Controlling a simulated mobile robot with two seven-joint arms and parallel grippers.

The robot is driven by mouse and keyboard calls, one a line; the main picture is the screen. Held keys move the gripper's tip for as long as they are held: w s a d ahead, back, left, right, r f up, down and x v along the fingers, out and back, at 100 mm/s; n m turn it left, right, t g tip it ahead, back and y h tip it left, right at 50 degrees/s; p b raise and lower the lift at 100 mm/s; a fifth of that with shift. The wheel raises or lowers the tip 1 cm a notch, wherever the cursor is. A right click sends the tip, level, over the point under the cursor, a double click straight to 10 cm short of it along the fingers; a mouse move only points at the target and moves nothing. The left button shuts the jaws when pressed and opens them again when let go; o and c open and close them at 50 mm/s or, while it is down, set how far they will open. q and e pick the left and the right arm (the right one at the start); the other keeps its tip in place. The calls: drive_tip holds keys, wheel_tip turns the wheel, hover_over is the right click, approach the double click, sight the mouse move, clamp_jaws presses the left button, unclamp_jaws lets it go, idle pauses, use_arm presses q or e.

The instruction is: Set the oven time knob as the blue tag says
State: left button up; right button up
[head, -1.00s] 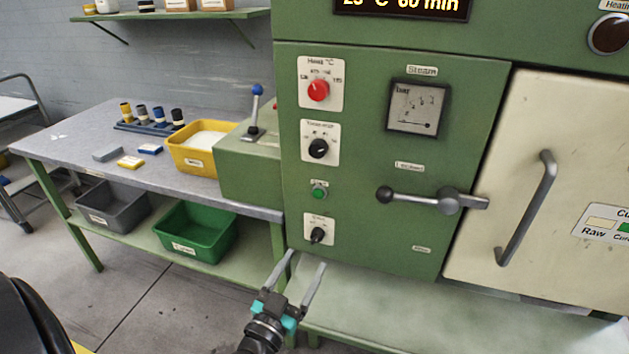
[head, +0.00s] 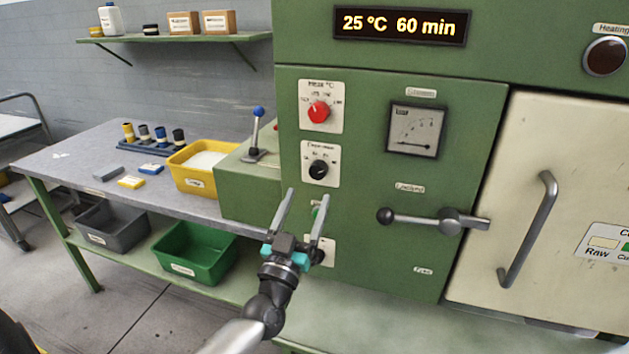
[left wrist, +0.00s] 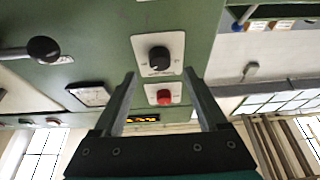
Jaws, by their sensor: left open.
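The black knob (head: 318,169) sits on a white dial plate on the green oven front, below the red knob (head: 319,111) marked for heat. The black knob also shows in the left wrist view (left wrist: 159,58), beyond my fingertips. My left gripper (head: 309,192) is open and empty, just below the black knob's plate in the head view. Its two fingers (left wrist: 160,74) stand apart in the left wrist view. A small blue tag-like piece (head: 151,169) lies on the bench; its writing is not readable. The display (head: 401,24) reads 25 °C 60 min. My right gripper is not in view.
A lever with a black ball (head: 385,215) juts out right of my gripper. A gauge (head: 414,130) and the cream door's handle (head: 527,230) are farther right. A yellow bin (head: 190,179) and a blue-topped lever (head: 258,112) stand at left.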

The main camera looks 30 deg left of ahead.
sight(316, 176)
use_arm(q)
drive_tip(key=shift+x, duration=2.95)
clamp_jaws()
